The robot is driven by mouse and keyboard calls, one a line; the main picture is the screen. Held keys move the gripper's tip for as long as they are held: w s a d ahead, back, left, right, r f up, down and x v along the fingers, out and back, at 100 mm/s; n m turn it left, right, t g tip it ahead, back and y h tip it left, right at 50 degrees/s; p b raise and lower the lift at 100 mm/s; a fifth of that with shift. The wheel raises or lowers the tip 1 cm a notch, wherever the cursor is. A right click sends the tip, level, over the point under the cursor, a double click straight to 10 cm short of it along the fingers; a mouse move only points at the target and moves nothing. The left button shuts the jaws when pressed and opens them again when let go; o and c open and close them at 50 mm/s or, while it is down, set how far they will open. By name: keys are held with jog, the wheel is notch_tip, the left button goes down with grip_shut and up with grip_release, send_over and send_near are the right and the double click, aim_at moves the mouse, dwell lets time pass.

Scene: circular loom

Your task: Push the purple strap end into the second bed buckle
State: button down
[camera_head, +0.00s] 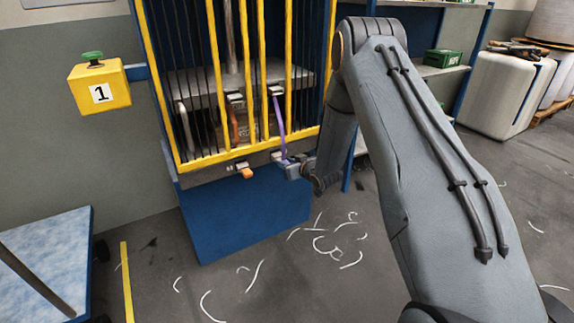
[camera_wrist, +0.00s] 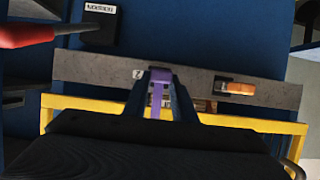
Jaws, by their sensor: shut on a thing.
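In the head view my gripper (camera_head: 294,168) is at the front of the loom's grey bed beam (camera_head: 215,171), at its right part. It is shut on the end of the purple strap (camera_head: 279,125), which hangs down from an upper buckle (camera_head: 276,91) inside the yellow cage. In the wrist view the purple strap end (camera_wrist: 160,80) sits between my fingers (camera_wrist: 161,92), in front of the grey beam (camera_wrist: 90,70), beside a label "2" (camera_wrist: 138,74). The second bed buckle is hidden behind the strap and fingers; I cannot tell whether the end is inside it.
An orange strap end (camera_head: 247,173) sticks out at another bed buckle (camera_head: 241,165), left of my gripper. The yellow cage bars (camera_head: 262,60) stand close above. A yellow box with a green button (camera_head: 99,88) is at left. White scraps (camera_head: 326,246) lie on the floor.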

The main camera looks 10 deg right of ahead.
jog(key=shift+w+a+b, duration=0.2)
jog(key=shift+w+b, duration=0.1)
jog(key=shift+w, duration=0.25)
jog(key=shift+w+a, duration=0.1)
jog(key=shift+w, duration=0.25)
jog(key=shift+w, duration=0.1)
jog(key=c, duration=1.4)
grip_release()
jog(key=shift+v, duration=3.9)
